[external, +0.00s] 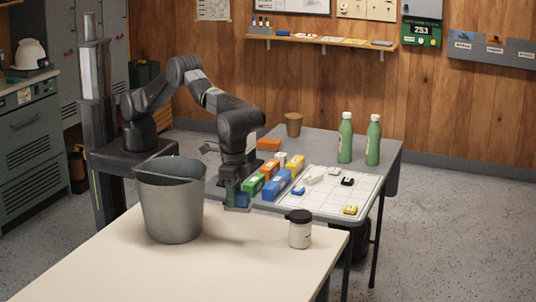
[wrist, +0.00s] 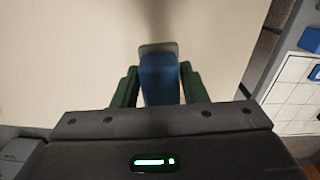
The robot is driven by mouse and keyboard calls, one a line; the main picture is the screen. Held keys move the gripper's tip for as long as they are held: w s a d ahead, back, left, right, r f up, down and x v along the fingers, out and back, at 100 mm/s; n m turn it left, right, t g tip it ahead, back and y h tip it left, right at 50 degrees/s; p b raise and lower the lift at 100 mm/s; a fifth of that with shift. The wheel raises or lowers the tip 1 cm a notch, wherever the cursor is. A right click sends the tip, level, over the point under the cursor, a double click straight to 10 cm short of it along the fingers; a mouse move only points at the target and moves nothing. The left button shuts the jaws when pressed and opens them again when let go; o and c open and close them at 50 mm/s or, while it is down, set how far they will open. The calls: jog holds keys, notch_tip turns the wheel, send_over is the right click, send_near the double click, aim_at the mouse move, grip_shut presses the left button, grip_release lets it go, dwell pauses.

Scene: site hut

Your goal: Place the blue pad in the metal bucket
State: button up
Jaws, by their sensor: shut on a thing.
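The blue pad (wrist: 160,80) is between my gripper's green fingers in the wrist view, with a grey far end. My gripper (external: 237,196) is shut on it and points down near the back edge of the cream table in the external view. There the pad (external: 243,200) shows only as a small blue patch beside the green finger. The grey metal bucket (external: 172,212) stands upright on the cream table, left of my gripper and apart from it. Its floor is hidden by its wall. I cannot make it out in the wrist view.
The cream table (external: 225,265) also bears a white jar (external: 299,232) with a dark lid. Behind it, a grey table (external: 345,147) holds several coloured boxes, a marked white board (external: 330,200), a brown cup (external: 293,124) and two green bottles (external: 345,140). Cream tabletop between bucket and jar is clear.

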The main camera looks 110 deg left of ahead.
jog(key=s+d+r+n, duration=0.4)
jog(key=s+d+r, duration=0.4)
jog(key=r, duration=0.4)
jog(key=s+a+r+n+p, duration=0.2)
jog(key=s+a+n+p, duration=0.15)
jog(key=s+n, duration=0.35)
jog(key=s+a+r+n+p, duration=0.2)
jog(key=s+a+n, duration=0.3)
jog(key=s, duration=0.3)
notch_tip(320, 180, down, 18)
jog(key=p, duration=0.2)
jog(key=shift+s+f+n, duration=0.15)
jog(key=shift+f+n, duration=0.05)
jog(key=shift+n, duration=0.1)
jog(key=shift+d, duration=0.1)
jog(key=shift+f+b, duration=0.55)
jog(key=shift+f, duration=0.1)
jog(key=o, duration=1)
jog(key=shift+c, duration=0.2)
